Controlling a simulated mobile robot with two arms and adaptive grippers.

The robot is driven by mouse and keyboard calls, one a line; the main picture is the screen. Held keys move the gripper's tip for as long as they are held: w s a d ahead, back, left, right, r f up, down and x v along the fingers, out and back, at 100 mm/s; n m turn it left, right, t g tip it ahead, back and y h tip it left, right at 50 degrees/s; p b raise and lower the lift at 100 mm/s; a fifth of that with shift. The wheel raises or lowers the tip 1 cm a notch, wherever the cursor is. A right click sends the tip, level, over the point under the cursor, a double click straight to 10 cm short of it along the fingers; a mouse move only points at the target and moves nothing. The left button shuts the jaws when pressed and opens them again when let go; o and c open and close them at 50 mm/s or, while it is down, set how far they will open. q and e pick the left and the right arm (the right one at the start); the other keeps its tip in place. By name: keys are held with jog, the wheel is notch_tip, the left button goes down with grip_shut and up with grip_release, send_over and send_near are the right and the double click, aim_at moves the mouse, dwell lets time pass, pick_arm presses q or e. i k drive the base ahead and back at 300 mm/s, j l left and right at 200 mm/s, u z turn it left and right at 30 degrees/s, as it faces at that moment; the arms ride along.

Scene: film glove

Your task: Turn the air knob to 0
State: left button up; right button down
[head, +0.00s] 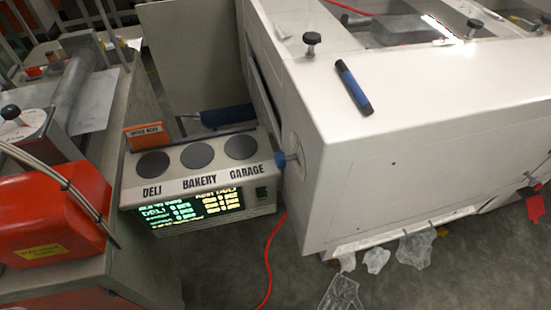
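A blue knob (281,160) sticks out from a pale round plate (298,158) on the left side of the white machine (420,120). A black knob (11,112) sits on a white plate at the far left. Two more black knobs stand on top of the white machine, one near its left corner (312,39) and one farther back (474,26). No air label or 0 mark is legible, so I cannot tell which is the air knob or how it is set. Neither of my grippers is in view.
A control box (200,183) with a lit display and the words DELI, BAKERY, GARAGE stands left of the blue knob. A red container (52,215) is at the left. A blue marker (354,87) lies on the machine. A red cable (270,262) and clear plastic scraps (415,250) lie below.

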aim_at(281, 160)
jog(key=k+j+u, duration=0.1)
jog(key=j, duration=0.2)
jog(key=k+j, duration=0.15)
jog(key=j, duration=0.2)
jog(key=k+j+u, duration=0.15)
jog(key=j, duration=0.15)
jog(key=k+j+u, duration=0.1)
jog(key=j, duration=0.25)
